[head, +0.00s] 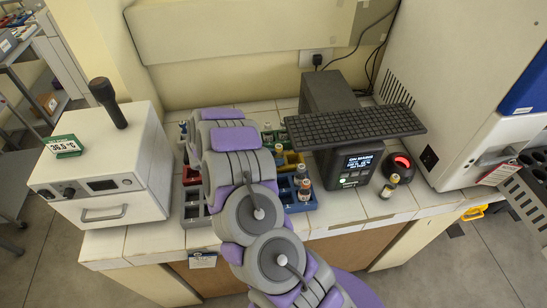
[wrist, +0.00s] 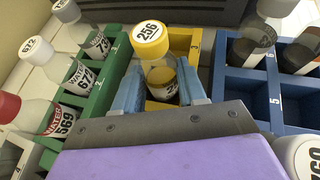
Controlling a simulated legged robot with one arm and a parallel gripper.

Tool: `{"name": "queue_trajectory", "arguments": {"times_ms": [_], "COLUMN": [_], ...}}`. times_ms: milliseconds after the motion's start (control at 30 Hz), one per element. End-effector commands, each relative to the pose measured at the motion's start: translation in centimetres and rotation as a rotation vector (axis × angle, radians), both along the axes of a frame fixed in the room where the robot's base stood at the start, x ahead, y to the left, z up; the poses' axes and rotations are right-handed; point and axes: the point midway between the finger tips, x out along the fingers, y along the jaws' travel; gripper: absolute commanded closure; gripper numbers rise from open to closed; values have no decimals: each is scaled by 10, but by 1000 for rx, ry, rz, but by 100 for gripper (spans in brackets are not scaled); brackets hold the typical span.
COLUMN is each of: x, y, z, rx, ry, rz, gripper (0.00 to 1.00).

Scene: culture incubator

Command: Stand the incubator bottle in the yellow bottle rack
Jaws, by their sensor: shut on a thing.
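The bottle (wrist: 158,72) is clear, with a yellow cap marked 256 and a white label. In the wrist view it is between the light-blue fingers of my gripper (wrist: 160,88), which is shut on it. The yellow bottle rack (wrist: 190,43) shows behind and around the bottle, between the green and blue racks. The bottle looks about upright at the yellow rack; I cannot tell whether its base rests in a slot. In the head view my arm hides the gripper; part of the yellow rack (head: 293,158) shows right of it. The white incubator (head: 103,160) stands at the left.
A green rack (wrist: 104,100) with several bottles is on the left. A blue rack (wrist: 246,88) numbered 5, with dark bottles, is on the right. A keyboard (head: 355,125), a display unit (head: 352,168) and a small bottle (head: 390,186) stand on the right of the bench.

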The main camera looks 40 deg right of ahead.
Motion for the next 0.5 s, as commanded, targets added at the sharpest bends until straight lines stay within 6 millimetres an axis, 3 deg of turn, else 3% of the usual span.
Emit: {"name": "queue_trajectory", "arguments": {"times_ms": [300, 500], "x": [0, 0], "y": [0, 0], "z": [0, 0], "rx": [1, 1], "ry": [0, 0], "rz": [-1, -1], "gripper": [34, 34]}}
